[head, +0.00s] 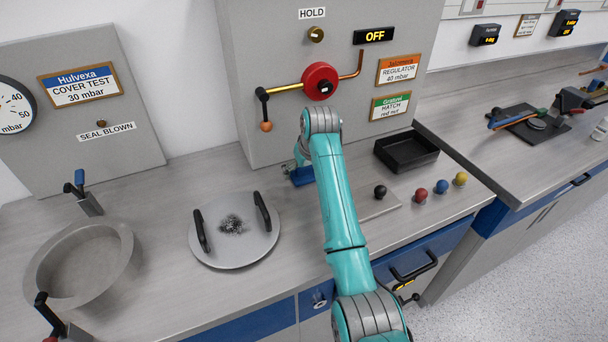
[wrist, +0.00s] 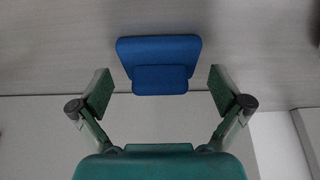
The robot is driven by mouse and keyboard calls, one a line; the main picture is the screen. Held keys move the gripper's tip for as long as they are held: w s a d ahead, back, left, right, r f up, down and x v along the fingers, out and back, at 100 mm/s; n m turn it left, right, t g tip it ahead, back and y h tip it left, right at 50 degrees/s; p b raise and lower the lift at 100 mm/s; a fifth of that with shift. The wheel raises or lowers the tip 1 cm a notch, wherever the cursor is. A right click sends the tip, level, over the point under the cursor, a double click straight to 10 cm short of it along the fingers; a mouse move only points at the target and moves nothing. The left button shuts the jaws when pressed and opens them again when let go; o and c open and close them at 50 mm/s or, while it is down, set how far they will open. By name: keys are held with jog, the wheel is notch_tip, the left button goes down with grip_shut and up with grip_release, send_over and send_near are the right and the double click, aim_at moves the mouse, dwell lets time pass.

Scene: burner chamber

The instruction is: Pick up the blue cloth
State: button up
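The blue cloth (wrist: 159,52) is a small folded pad with a thicker block on top, lying on the grey worktop. In the wrist view it sits just beyond and between the fingertips of my gripper (wrist: 160,92). The two fingers are wide apart, with nothing between their pads. In the head view the cloth (head: 302,176) shows only in part, at the foot of the tall grey panel. My teal arm hides some of it and most of my gripper there. I cannot tell how high the fingers are above the worktop.
A round metal plate (head: 262,252) with two black handles and dark debris lies left of the cloth. A metal bowl (head: 118,262) stands further left. A black tray (head: 421,155) and several coloured balls lie right of my arm. The grey panel (head: 232,100) rises close behind the cloth.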

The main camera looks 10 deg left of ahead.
jog(key=c, duration=0.9)
jog(key=shift+c, duration=0.2)
notch_tip(320, 180, up, 10)
jog(key=shift+r, duration=0.1)
